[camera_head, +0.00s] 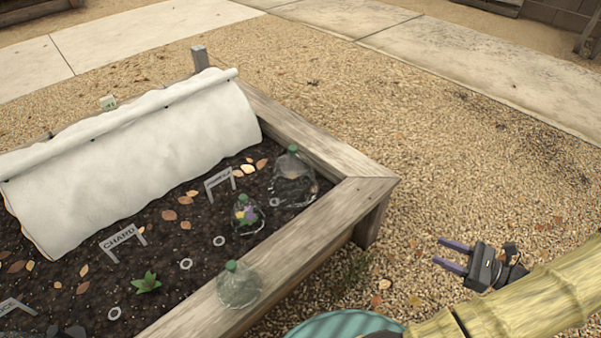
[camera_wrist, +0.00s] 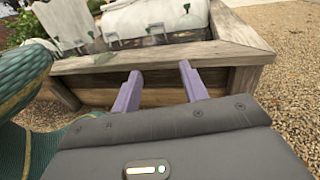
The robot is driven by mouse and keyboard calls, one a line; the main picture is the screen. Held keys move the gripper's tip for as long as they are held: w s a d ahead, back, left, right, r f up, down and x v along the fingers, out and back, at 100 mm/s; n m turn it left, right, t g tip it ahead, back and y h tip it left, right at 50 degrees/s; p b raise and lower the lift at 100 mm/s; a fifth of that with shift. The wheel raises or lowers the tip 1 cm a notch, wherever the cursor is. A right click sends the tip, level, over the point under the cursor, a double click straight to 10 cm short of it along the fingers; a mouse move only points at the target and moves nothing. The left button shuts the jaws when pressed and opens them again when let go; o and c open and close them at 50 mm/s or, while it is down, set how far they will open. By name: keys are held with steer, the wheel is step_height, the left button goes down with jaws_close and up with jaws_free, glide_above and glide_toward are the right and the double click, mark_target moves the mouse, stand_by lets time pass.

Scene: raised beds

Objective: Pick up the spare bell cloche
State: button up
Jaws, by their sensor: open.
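A clear bell cloche with a green knob (camera_head: 240,286) stands upright on the near wooden rim of the raised bed. A larger clear cloche (camera_head: 295,180) stands in the bed's right corner. My gripper (camera_head: 437,251) is open and empty, out over the gravel to the right of the bed, well apart from all the cloches.
The raised bed's wooden rim (camera_head: 345,160) and corner post stand between my gripper and the soil. A white fleece cover (camera_head: 140,165), name signs such as CHARD (camera_head: 119,238), pale rings and a seedling (camera_head: 147,284) are in the bed. Gravel (camera_head: 470,150) to the right is open.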

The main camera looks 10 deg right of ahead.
steer(key=w+a+r+n+g+h+p, duration=0.1)
steer(key=w+a+r+n+g+h, duration=0.1)
steer(key=a+n, duration=0.7)
steer(key=w+a+r+n+g+h+p, duration=0.1)
steer(key=w+a+r+n+g+h, duration=0.1)
steer(key=a+r+n+g+h, duration=0.2)
steer(key=w+a+r+n+g+h+p, duration=0.1)
steer(key=w+a+r+n+g+h, duration=0.1)
steer(key=a+r+n+h, duration=0.4)
steer(key=a+r+n+g, duration=0.1)
steer(key=a+r+n, duration=0.2)
steer(key=a+n, duration=0.4)
steer(key=shift+w+a+r+n+h, duration=0.15)
steer(key=shift+w+a+n+h, duration=0.2)
steer(key=shift+a, duration=1.3)
steer(key=shift+c, duration=0.8)
steer(key=shift+w, duration=0.1)
